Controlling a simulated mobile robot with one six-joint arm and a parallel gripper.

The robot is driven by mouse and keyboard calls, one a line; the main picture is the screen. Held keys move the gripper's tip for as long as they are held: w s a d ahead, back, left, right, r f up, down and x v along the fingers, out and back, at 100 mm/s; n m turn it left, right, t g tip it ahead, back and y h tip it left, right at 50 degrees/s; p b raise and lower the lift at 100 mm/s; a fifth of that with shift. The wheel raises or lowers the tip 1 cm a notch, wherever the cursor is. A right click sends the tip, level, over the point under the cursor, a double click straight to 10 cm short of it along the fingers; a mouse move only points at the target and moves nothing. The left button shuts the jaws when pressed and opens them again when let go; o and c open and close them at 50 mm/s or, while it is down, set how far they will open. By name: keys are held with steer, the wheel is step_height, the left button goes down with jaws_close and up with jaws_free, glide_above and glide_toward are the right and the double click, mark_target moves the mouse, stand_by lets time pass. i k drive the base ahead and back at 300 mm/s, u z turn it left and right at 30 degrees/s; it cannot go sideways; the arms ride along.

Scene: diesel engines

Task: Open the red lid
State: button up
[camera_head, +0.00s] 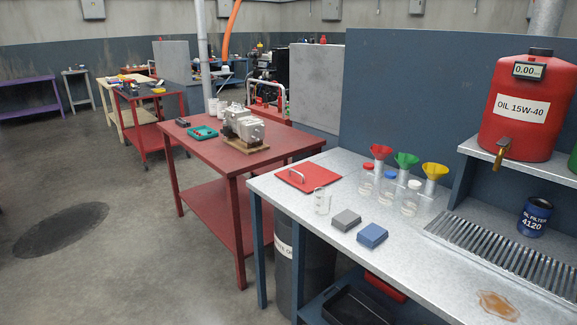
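A flat red lid (318,181) with a pale metal handle (296,175) lies flat on the far left part of the grey metal workbench (290,206). It looks closed; what is under it is hidden. My gripper is not in view.
A glass beaker (321,201), a grey box (346,220) and a blue box (372,235) stand near the lid. Capped bottles (366,184) and colored funnels (407,161) stand behind. A red table (222,152) stands left; an oil spill (498,304) lies front right. Floor (140,260) at left is clear.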

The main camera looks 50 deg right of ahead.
mark_target(308, 176)
steer(key=z, duration=0.05)
steer(key=i, duration=1.1)
steer(key=z, duration=0.2)
